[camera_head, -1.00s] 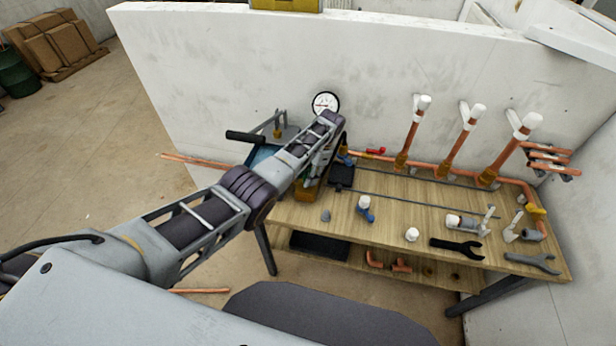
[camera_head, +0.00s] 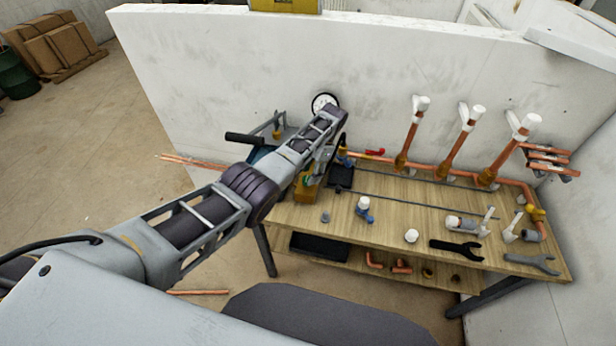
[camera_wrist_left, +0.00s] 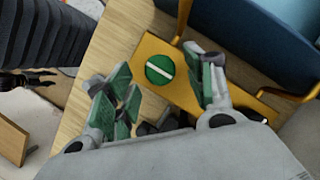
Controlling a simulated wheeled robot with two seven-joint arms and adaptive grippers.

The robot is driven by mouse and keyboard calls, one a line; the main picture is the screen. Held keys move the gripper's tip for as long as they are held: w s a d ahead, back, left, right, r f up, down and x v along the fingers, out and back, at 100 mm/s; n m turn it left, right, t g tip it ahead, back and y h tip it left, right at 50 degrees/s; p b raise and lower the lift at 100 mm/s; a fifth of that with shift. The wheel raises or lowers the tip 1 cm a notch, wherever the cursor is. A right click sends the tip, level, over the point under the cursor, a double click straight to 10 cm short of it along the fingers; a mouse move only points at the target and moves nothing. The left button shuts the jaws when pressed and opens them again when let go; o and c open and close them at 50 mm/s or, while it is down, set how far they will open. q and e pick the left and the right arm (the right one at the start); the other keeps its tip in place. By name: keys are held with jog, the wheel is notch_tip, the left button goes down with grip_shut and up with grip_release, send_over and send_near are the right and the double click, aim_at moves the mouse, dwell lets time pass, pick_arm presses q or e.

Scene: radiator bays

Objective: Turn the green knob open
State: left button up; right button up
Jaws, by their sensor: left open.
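The green knob (camera_wrist_left: 160,69) is round with a white bar across its face, and sits on a yellow mount (camera_wrist_left: 148,46) in the left wrist view. In the head view the yellow mount (camera_head: 306,192) shows at the left end of the wooden workbench, partly behind my left arm. My left gripper (camera_wrist_left: 163,88) is open, with one green-padded finger on each side of the knob and nothing held. Visible gaps separate the fingers from the knob; its height above the knob is hard to tell. My right gripper is not in view.
The wooden workbench (camera_head: 400,211) holds a blue-and-white valve (camera_head: 364,208), a black wrench (camera_head: 456,248), a grey wrench (camera_head: 532,262) and copper pipes (camera_head: 462,137). A pressure gauge (camera_head: 325,103) is close to my left arm's end. A white wall (camera_head: 220,80) stands behind.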

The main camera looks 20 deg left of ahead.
pick_arm(q)
jog(key=v, duration=0.9)
jog(key=shift+r, duration=0.2)
jog(key=shift+d, duration=0.1)
dwell(0.4)
